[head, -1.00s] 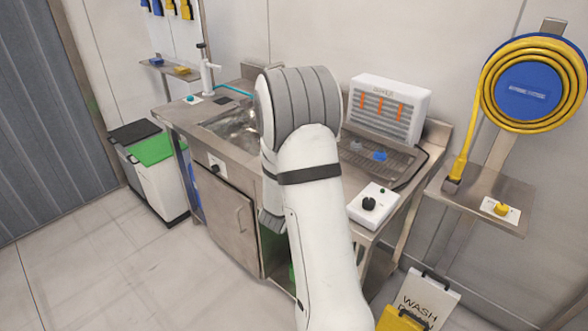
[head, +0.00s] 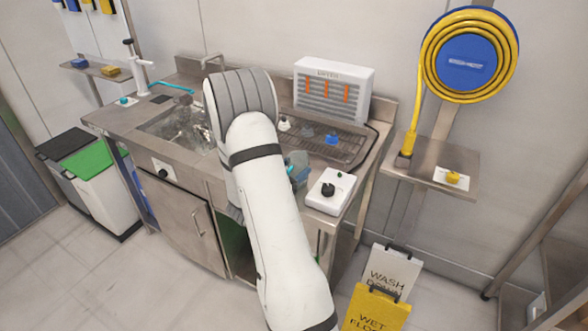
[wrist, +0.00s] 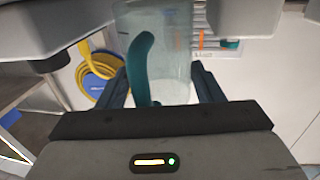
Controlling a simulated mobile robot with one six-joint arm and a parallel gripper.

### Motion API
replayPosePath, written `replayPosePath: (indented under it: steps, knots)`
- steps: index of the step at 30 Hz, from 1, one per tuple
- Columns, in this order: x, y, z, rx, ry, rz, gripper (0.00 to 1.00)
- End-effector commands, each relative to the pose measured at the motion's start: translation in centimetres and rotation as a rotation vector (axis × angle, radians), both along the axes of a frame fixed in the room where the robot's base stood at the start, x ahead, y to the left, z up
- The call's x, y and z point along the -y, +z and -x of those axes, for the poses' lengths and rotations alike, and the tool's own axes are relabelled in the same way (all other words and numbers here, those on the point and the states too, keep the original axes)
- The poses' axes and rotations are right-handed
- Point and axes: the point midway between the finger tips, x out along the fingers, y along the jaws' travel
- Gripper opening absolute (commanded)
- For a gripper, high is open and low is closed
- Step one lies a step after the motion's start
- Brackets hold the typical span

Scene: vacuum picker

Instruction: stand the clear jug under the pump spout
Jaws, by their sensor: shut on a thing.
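The clear jug (wrist: 175,60) with a teal handle (wrist: 140,65) is between the two dark fingers of my gripper (wrist: 162,88) in the wrist view. The gripper is shut on the jug. In the head view my arm hides most of both; a small grey and teal part of the jug (head: 297,165) shows right of the arm, near the counter's front edge. The white pump (head: 138,72) with a black top stands at the counter's far left, well apart from the jug. Its spout is small in this view.
The steel counter (head: 112,116) has a sink (head: 165,128) in the middle and a drying rack (head: 350,150) with small items at right. A white control box (head: 330,192) is at the front right. Bins (head: 95,185) stand left and floor signs (head: 375,305) at right.

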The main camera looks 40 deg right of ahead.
Motion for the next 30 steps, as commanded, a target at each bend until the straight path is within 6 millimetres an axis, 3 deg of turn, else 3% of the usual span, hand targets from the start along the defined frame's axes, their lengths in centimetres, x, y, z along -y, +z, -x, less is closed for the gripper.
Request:
replayPosePath:
  steps: [14, 15, 23, 30]
  knots:
    - [-0.15, -1.18, -0.12, 0.002, 0.004, 0.001, 0.34]
    - [-0.16, -1.18, -0.11, 0.002, 0.004, 0.001, 0.61]
    - [-0.19, -1.05, -0.13, 0.002, 0.004, 0.001, 0.82]
    - [-0.21, -0.97, -0.14, 0.002, 0.005, 0.001, 0.82]
